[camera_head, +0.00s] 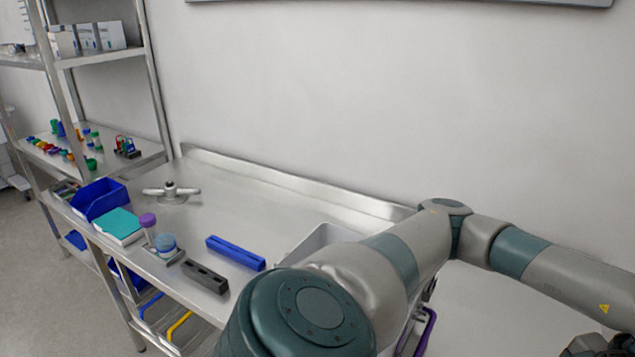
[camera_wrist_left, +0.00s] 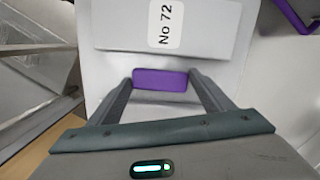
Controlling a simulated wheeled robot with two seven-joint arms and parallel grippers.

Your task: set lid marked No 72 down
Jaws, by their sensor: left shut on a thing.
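In the left wrist view, a pale grey lid (camera_wrist_left: 120,62) carries a white label reading "No 72" (camera_wrist_left: 166,24). Its purple grip (camera_wrist_left: 160,79) sits between the two fingers of my left gripper (camera_wrist_left: 160,84), which is shut on it. The lid's underside is hidden, and I cannot tell whether it rests on anything. In the head view my arm crosses the lower right and neither the lid nor a gripper can be made out. My right gripper is not in view.
A purple handle (camera_head: 427,330) shows beside my arm. Shelving (camera_head: 155,75) stands left.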

